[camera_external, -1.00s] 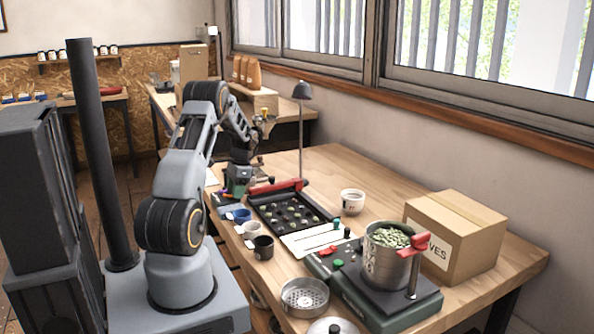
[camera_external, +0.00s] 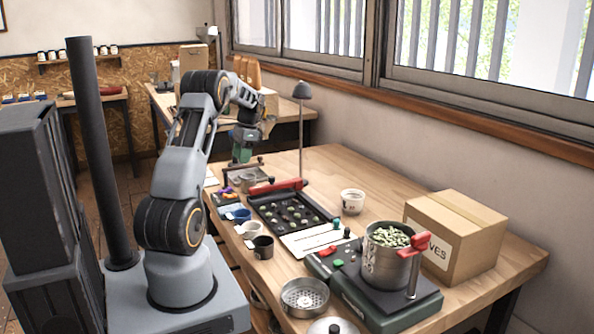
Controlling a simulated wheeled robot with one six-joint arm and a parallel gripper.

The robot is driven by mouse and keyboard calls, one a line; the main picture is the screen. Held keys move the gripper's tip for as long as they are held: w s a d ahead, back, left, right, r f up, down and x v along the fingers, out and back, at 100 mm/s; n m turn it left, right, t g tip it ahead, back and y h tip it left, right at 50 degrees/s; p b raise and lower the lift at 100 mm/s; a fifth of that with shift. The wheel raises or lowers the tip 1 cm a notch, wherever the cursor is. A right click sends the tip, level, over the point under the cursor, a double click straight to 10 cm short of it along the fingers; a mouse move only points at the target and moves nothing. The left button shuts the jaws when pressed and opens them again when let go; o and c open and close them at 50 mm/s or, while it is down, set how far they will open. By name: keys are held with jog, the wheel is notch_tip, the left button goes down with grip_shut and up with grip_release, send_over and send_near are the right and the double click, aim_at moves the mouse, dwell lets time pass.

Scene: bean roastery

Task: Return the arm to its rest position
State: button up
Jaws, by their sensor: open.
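My arm rises from its base at the left and bends over toward the far left end of the wooden workbench (camera_external: 395,196). My gripper (camera_external: 241,154) hangs above that far end, pointing down, with its jaws open. Its fingertips are small and partly hard to make out. I see nothing held between them.
A black sample tray (camera_external: 292,222) with a red bar lies near the gripper, with several cups in front. To the right are a pot of green beans (camera_external: 387,270) on a scale-like base and a cardboard box (camera_external: 462,232).

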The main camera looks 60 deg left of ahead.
jog(key=shift+w+r, duration=0.15)
jog(key=shift+r, duration=0.5)
jog(key=d+r+n+t+p, duration=0.2)
jog(key=d+n, duration=0.3)
jog(key=d, duration=1.6)
jog(key=s+d+r+m+t+p, duration=0.1)
jog(key=s+d+r+m+t, duration=0.1)
jog(key=d, duration=0.8)
jog(key=s+d+r+m+t+p, duration=0.1)
jog(key=s+d+r+m+t, duration=0.1)
jog(key=d, duration=0.9)
notch_tip(320, 180, up, 3)
jog(key=shift+s+r+m, duration=0.1)
jog(key=shift+s+m, duration=0.4)
jog(key=shift+s, duration=0.45)
jog(key=shift+c, duration=0.4)
